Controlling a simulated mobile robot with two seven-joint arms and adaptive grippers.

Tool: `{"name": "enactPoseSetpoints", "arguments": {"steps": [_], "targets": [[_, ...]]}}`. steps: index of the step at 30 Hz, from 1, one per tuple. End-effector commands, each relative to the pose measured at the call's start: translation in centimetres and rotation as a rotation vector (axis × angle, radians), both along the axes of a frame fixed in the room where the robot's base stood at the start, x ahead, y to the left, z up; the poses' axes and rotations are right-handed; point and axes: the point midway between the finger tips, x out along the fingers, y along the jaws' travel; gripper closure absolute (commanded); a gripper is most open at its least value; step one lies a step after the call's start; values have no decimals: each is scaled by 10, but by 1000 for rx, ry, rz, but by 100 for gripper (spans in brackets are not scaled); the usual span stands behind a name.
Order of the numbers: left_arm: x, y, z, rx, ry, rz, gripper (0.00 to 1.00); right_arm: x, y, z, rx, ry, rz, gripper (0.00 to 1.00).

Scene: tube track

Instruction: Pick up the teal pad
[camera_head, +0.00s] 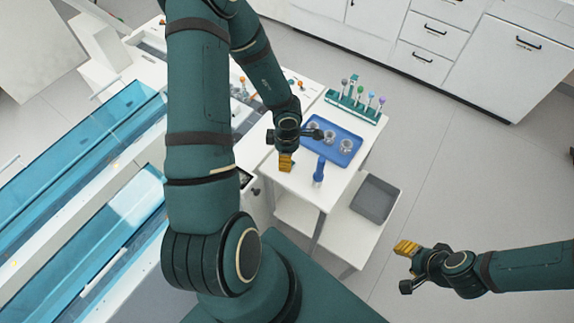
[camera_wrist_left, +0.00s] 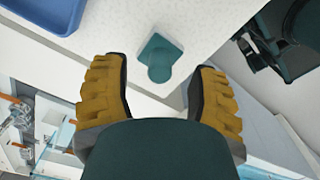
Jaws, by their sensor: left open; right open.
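The teal pad (camera_wrist_left: 160,57) lies on the white table top in the left wrist view, with a squarish part and a rounded end. It shows beyond and between the open fingertips of my left gripper (camera_wrist_left: 157,85), with nothing held. In the head view my left gripper (camera_head: 286,162) hangs over the white table, and I cannot make out the pad there. My right gripper (camera_head: 407,249) is open and empty, out over the floor at the lower right.
A blue tray (camera_head: 352,158) with several clear beakers stands on the table beside a blue bottle (camera_head: 319,174). A teal rack (camera_head: 352,107) with coloured-topped sticks stands behind. Blue transparent covers (camera_head: 80,150) lie at left.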

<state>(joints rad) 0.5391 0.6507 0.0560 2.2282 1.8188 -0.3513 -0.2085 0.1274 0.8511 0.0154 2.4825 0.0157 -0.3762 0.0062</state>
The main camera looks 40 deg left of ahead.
Motion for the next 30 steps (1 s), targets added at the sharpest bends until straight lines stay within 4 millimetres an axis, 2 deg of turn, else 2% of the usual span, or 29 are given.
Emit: {"name": "enactPoseSetpoints", "arguments": {"steps": [1, 4, 13, 18, 30], "targets": [[-1, 0, -13, 0, 2, -1, 41, -2, 0, -10, 1, 4, 3, 53], [0, 0, -25, -1, 1, -2, 41, -5, 1, -17, 2, 11, 8, 53], [0, 0, -26, 0, 0, -1, 42, -6, 1, -16, 3, 13, 10, 53], [0, 0, -26, 0, 0, -1, 100, -6, 1, -16, 3, 13, 10, 53], [0, 0, -25, 0, 0, 0, 100, -6, 1, -15, 3, 12, 10, 53]]}}
